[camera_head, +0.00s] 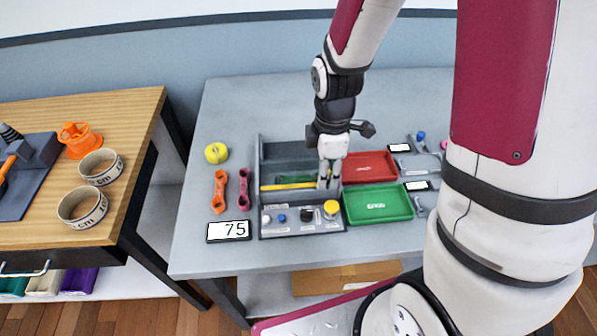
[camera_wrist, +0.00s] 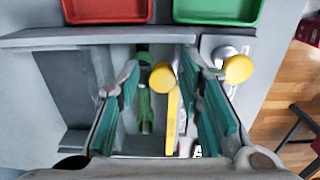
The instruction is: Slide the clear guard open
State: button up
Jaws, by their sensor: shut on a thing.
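My gripper (camera_head: 330,183) reaches down into the right part of the grey tray unit on the table. In the wrist view its two teal-padded fingers (camera_wrist: 160,78) stand on either side of a round yellow knob (camera_wrist: 162,76), shut on what looks like the clear guard's handle. The clear guard itself is hard to make out. A yellow strip (camera_head: 287,186) runs left from my gripper along the unit and also shows in the wrist view (camera_wrist: 172,122). A green part (camera_wrist: 145,105) lies beside it. My gripper hides part of the unit in the head view.
A control strip with a yellow button (camera_head: 331,207) lines the unit's front. Red (camera_head: 368,166) and green (camera_head: 378,204) trays sit right of it.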

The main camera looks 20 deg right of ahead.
jog(key=shift+w+d+f+b, duration=0.1)
jog(key=shift+w+d+b, duration=0.25)
jog(key=shift+w, duration=1)
jog(key=shift+w+d+f+b, duration=0.2)
jog(key=shift+w+b, duration=0.1)
jog(key=shift+w, duration=1)
jog(key=shift+w+d+f+b, duration=0.1)
jog(key=shift+w+d+b, duration=0.25)
jog(key=shift+w, duration=1)
jog(key=o, duration=0.6)
jog(key=shift+w, duration=0.1)
jog(key=shift+r, duration=0.1)
notch_tip(320, 180, up, 6)
jog(key=p, duration=0.3)
jog(key=shift+w+r+p, duration=0.15)
jog(key=shift+p, duration=0.25)
jog(key=shift+c, duration=0.7)
